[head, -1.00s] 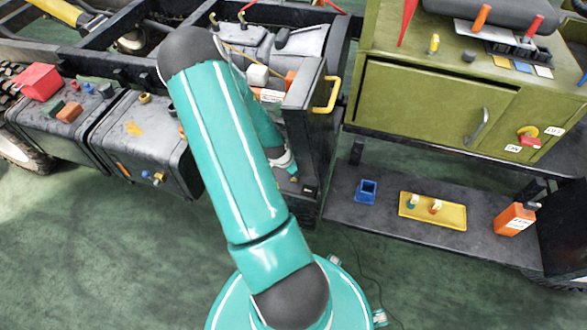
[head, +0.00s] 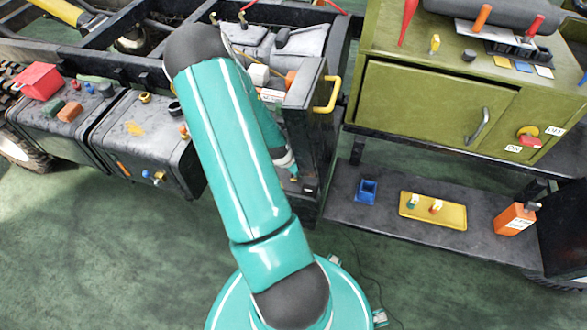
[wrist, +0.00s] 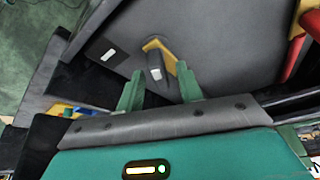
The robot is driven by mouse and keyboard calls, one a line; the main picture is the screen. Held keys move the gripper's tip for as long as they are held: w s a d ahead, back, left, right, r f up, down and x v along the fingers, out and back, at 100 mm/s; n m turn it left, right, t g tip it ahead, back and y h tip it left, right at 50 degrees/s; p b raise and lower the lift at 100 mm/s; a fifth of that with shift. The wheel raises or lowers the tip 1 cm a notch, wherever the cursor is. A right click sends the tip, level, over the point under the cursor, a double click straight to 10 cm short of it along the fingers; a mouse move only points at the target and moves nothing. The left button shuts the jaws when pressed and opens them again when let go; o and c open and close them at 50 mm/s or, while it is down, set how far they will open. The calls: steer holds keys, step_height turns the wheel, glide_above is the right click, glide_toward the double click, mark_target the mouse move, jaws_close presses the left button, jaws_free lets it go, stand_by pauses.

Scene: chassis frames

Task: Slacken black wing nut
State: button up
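The black wing nut (wrist: 155,65) stands out from a dark panel (wrist: 215,45) in the wrist view, with a yellow piece (wrist: 163,47) at its base. My gripper (wrist: 159,74) faces it with two green fingers apart, one to each side of the nut. There is a visible gap between the nut and the right finger; I cannot tell whether the left finger touches it. In the head view my gripper (head: 292,170) is small and partly behind my arm, at the dark cabinet beside the truck frame. The wing nut cannot be made out there.
A yellow handle (head: 328,95) sticks out above my gripper. Green floor in front is clear.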

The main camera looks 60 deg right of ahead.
steer(key=shift+r, duration=0.1)
steer(key=shift+a+r, duration=0.1)
steer(key=shift+r, duration=0.15)
steer(key=v, duration=0.2)
steer(key=shift+w+a+r, duration=0.15)
steer(key=shift+w+r, duration=0.05)
steer(key=shift+r, duration=0.1)
steer(key=w+a, duration=0.3)
steer(key=a, duration=0.8)
steer(key=shift+a+f, duration=0.15)
steer(key=shift+a, duration=0.1)
